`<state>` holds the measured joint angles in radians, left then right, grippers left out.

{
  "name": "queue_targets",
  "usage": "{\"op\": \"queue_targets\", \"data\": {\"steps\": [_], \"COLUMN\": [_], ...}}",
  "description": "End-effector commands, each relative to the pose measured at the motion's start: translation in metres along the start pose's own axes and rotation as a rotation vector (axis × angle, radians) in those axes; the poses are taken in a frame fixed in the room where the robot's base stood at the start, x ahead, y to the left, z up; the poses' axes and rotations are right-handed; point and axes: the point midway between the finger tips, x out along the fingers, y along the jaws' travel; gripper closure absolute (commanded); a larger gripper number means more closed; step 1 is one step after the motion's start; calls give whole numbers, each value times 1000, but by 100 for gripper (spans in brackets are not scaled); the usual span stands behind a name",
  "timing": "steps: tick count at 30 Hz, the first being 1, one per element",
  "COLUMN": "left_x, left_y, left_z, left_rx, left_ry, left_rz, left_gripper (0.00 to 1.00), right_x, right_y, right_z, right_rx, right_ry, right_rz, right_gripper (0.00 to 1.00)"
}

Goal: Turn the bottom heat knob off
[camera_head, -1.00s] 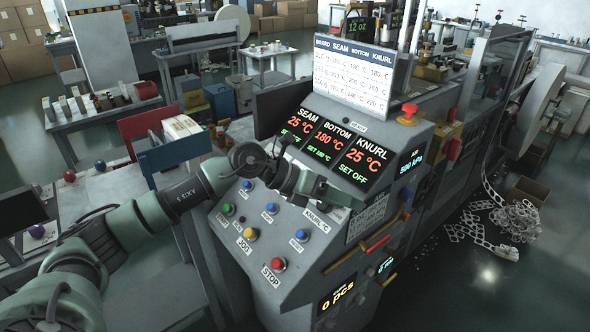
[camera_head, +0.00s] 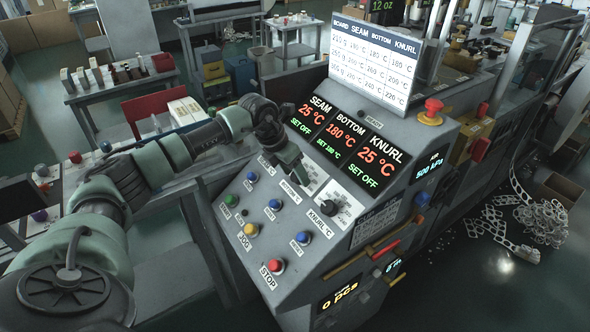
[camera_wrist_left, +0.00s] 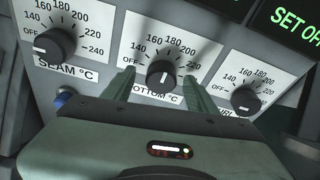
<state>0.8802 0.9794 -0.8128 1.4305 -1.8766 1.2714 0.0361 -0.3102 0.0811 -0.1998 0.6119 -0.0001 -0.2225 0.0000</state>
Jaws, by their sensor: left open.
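The bottom heat knob (camera_wrist_left: 162,73) is a black dial with a white mark, on a white scale card above the BOTTOM °C label in the left wrist view. My left gripper (camera_wrist_left: 159,80) is open, with one finger on each side of this knob; I cannot tell whether they touch it. In the head view my left gripper (camera_head: 290,168) is over the panel and hides the knob. The display (camera_head: 338,142) reads BOTTOM 180 °C, SET 180 °C, while SEAM and KNURL read 25 °C, SET OFF. My right gripper is not in view.
The seam knob (camera_wrist_left: 54,44) is left of the bottom knob, and the knurl knob (camera_wrist_left: 245,98) is right of it. Coloured buttons, including a red STOP button (camera_head: 276,265), are lower on the panel. A red emergency button (camera_head: 432,110) is at upper right.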

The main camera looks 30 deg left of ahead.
Motion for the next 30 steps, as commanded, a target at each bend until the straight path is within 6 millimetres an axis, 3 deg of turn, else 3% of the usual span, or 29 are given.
{"op": "queue_targets", "data": {"steps": [3,8,15,30], "left_x": [3,3,3,4], "left_y": [0,0,0,1], "left_z": [0,0,0,0], "left_rx": [0,0,0,-129], "left_ry": [0,-1,-1,-3], "left_rz": [1,0,0,-30], "left_gripper": [42,42,100,100], "right_x": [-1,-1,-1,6], "right_y": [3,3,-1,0], "right_z": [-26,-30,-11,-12], "right_rx": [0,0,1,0], "right_ry": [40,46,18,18], "right_rz": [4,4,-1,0], "right_gripper": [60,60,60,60]}}
